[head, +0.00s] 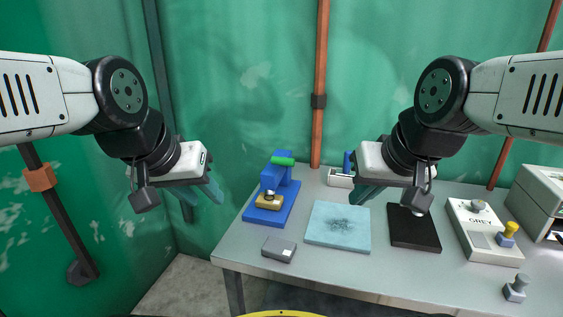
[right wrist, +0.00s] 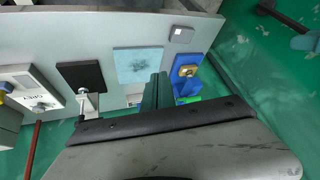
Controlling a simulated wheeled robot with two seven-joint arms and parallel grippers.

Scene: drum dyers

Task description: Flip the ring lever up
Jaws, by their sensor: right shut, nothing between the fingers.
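I cannot tell for certain which fixture is the ring lever. A silver upright lever (right wrist: 82,92) on a white base stands behind the black pad in the right wrist view; my right gripper hides that spot in the head view. A white switch box (head: 340,179) with a blue lever stands at the table's back edge, partly covered by my right gripper. My right gripper (head: 367,194) is shut and empty above the table; its fingers also show in the right wrist view (right wrist: 157,92). My left gripper (head: 210,190) hangs left of the table, holding nothing visible; its opening is unclear.
A blue stand (head: 286,187) with a green handle and brass block is at left. A light blue pad (head: 325,238), black pad (head: 414,236), small grey box (head: 279,249) and GREY control box (head: 483,240) lie on the table (head: 385,273). A pipe (head: 320,70) rises behind.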

